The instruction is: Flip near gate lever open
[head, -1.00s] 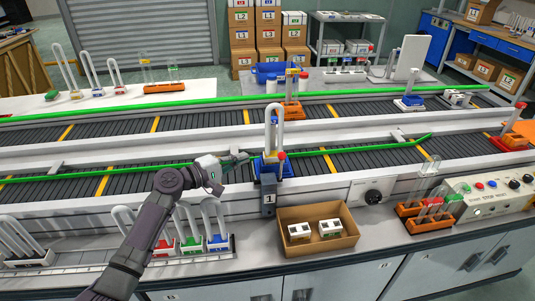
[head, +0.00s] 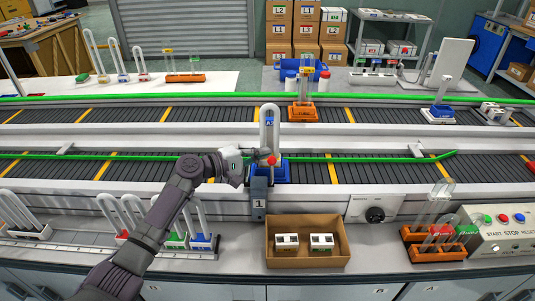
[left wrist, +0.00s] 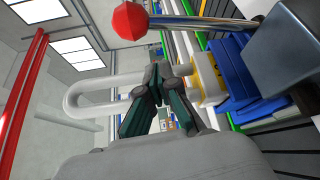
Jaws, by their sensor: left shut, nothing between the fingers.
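The near gate's lever is a metal rod (left wrist: 190,21) ending in a red ball knob (left wrist: 130,20). The rod leads to a grey housing (left wrist: 285,55). My right gripper is out of view.
Two conveyor lanes (head: 400,172) with green rails run across behind the post. An open cardboard box (head: 308,258) with two small units stands in front. Tube racks (head: 437,250) and a button panel (head: 500,232) are at the right.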

